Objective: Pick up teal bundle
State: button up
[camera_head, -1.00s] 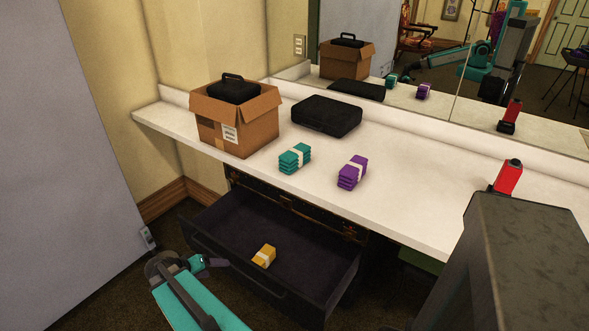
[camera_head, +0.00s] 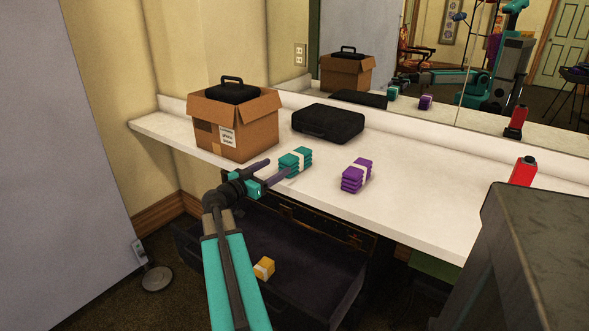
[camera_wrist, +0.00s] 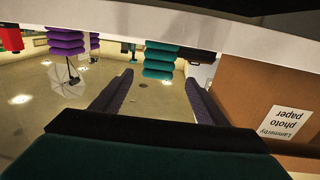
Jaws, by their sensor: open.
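The teal bundle (camera_head: 295,162), a banded stack with a pale strap, lies on the white counter between the cardboard box and the purple bundle. My gripper (camera_head: 279,170) is open and empty at the counter's front edge, its fingers pointing at the bundle from the left front. In the wrist view, which looks upside down, the teal bundle (camera_wrist: 160,60) shows ahead between and beyond the two fingertips of my gripper (camera_wrist: 158,82). A gap seems to remain between bundle and fingers in that view; the head view cannot settle contact.
A cardboard box (camera_head: 250,135) holding a black case stands left of the bundle, close to the gripper. A black case (camera_head: 328,124) lies behind. The purple bundle (camera_head: 356,176) is to the right. Below, an open drawer (camera_head: 320,284) holds a yellow bundle (camera_head: 264,268). A mirror backs the counter.

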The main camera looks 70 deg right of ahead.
jog(key=shift+s, duration=0.1)
send_near(298, 151)
jog(key=shift+f+p+x, duration=0.15)
jog(key=shift+f+x, duration=0.05)
jog(key=shift+x, duration=0.6)
jog(key=shift+f+p+x, duration=0.1)
jog(key=shift+f+x, duration=0.05)
jog(key=shift+x, duration=0.6)
jog(key=shift+f+p+x, duration=0.15)
jog(key=shift+f+x, duration=0.05)
jog(key=shift+x, duration=0.6)
jog(key=shift+s, duration=0.2)
jog(key=shift+p+x, duration=0.45)
jog(key=shift+x, duration=2.1)
jog(key=shift+r, duration=0.1)
jog(key=shift+c, duration=0.2)
jog(key=c, duration=1.2)
jog(key=shift+c, duration=0.2)
jog(key=shift+r, duration=0.15)
